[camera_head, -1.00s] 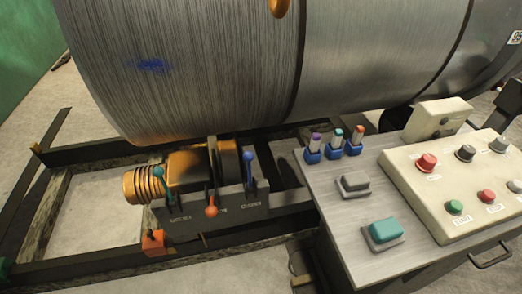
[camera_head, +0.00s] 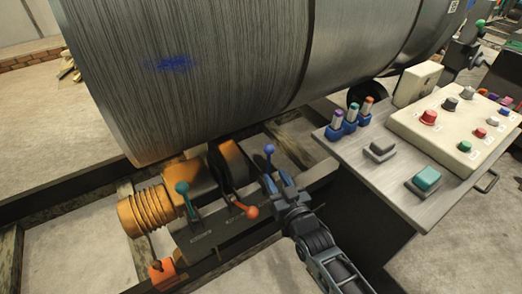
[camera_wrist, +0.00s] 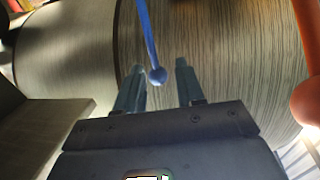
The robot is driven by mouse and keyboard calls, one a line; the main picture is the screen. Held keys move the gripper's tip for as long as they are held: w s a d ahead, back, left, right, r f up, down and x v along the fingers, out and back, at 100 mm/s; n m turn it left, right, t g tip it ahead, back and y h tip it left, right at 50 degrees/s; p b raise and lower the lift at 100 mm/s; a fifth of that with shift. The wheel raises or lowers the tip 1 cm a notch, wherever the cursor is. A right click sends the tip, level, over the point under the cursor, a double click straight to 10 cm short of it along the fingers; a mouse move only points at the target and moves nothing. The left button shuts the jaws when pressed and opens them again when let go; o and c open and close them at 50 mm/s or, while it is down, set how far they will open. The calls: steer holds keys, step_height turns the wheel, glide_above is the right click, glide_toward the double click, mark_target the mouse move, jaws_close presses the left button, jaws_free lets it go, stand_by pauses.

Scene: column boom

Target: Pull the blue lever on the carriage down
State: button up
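The blue lever (camera_head: 269,151) stands up with a round knob on the dark carriage (camera_head: 235,228), at the right end of a row of levers. My gripper (camera_head: 278,182) is just below and beside its knob in the head view. In the wrist view the blue lever (camera_wrist: 150,45) hangs from the top edge, its knob between or just beyond the two fingertips (camera_wrist: 159,68). The fingers are apart, with gaps beside the knob, so the gripper is open. Whether a finger touches the stem cannot be told.
A teal lever (camera_head: 184,190) and an orange-red lever (camera_head: 249,210) stand left of the blue one on the carriage. A large metal drum (camera_head: 215,75) is close behind. A control table (camera_head: 400,193) with buttons and switches stands to the right.

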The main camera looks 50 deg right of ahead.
mark_target(268, 166)
steer(key=d+x, duration=0.1)
steer(key=x, duration=0.9)
steer(key=shift+s+p, duration=0.3)
steer(key=shift+p, duration=0.1)
steer(key=shift+d, duration=0.15)
jaws_close()
